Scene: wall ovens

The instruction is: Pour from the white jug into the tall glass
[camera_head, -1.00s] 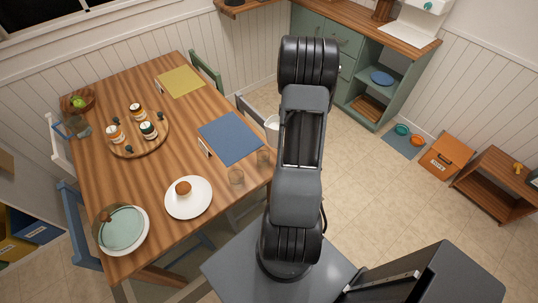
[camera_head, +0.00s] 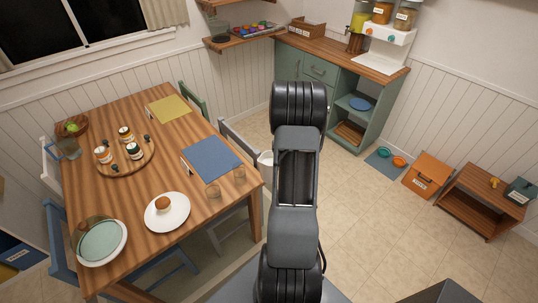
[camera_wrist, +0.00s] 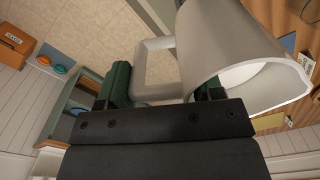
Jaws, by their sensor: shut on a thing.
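The white jug (camera_wrist: 235,55) fills the upper right of the wrist view, its open rim facing the lower right. My gripper (camera_wrist: 163,88) is shut on the jug, with its green-padded fingers either side of the handle. In the head view a small part of the jug (camera_head: 265,159) shows beside my arm, off the table's right edge; my arm hides the gripper there. The jug's contents are not visible.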

